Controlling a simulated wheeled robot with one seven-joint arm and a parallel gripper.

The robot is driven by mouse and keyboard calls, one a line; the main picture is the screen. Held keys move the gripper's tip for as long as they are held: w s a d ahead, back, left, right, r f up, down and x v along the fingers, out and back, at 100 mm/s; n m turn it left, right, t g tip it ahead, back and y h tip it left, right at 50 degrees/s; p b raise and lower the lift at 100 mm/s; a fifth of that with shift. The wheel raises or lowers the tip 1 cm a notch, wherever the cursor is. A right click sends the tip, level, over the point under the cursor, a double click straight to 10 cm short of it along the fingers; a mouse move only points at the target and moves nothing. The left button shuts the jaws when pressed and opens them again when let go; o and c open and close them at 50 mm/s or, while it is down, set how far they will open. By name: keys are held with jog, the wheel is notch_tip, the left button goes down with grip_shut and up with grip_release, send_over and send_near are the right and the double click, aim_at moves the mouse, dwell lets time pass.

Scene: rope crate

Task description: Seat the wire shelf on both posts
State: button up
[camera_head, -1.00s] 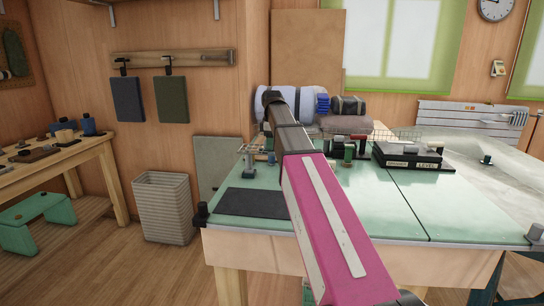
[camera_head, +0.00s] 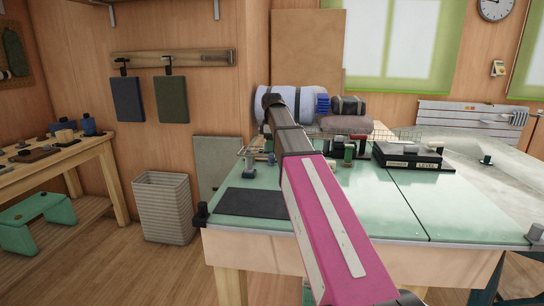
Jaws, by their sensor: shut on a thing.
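A wire mesh piece (camera_head: 405,133), which looks like the wire shelf, shows as a thin grid near the back of the green worktable (camera_head: 360,212). Its left part is hidden behind my arm and small items. I cannot make out the two posts for certain. A small grey metal item (camera_head: 249,160) with thin uprights stands left of my arm, too small to tell what it is. My pink and black arm reaches over the table and covers its middle. My gripper is hidden behind the arm, so its hold does not show.
A rolled pale blue bundle (camera_head: 291,101) and a brownish folded bundle (camera_head: 345,124) lie at the back. A black box marked LEVEL (camera_head: 408,156) sits right of my arm. A dark mat (camera_head: 253,203) lies at the front left. The front right tabletop is clear.

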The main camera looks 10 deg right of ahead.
jog(key=shift+f, duration=0.35)
dwell(0.3)
jog(key=o, duration=1.1)
jog(key=shift+r, duration=0.15)
notch_tip(320, 180, up, 10)
jog(key=shift+f, duration=0.25)
jog(key=shift+r, duration=0.5)
jog(key=shift+s, duration=0.15)
